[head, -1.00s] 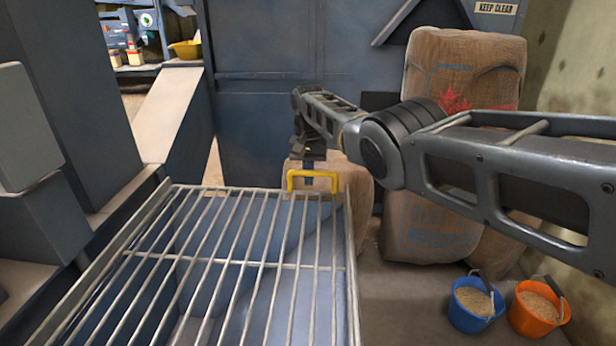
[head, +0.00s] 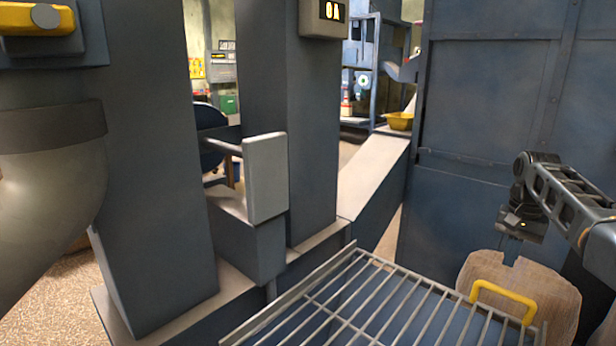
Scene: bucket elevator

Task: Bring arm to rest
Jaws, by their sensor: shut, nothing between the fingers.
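My arm (head: 570,200) reaches in from the right edge of the head view. Its gripper (head: 521,228) hangs downward at the end of the arm, in front of the blue metal panel. The gripper is small in the view; it is shut and holds nothing. It is above and apart from the yellow handle (head: 505,290) of the metal grate (head: 350,300). Most of the arm is outside the view on the right.
Grey columns (head: 150,150) and a grey lever box (head: 265,180) stand at left. A sloping chute (head: 370,180) runs behind them, with a yellow bowl (head: 399,121) at its top. Grain (head: 50,300) covers the floor at lower left.

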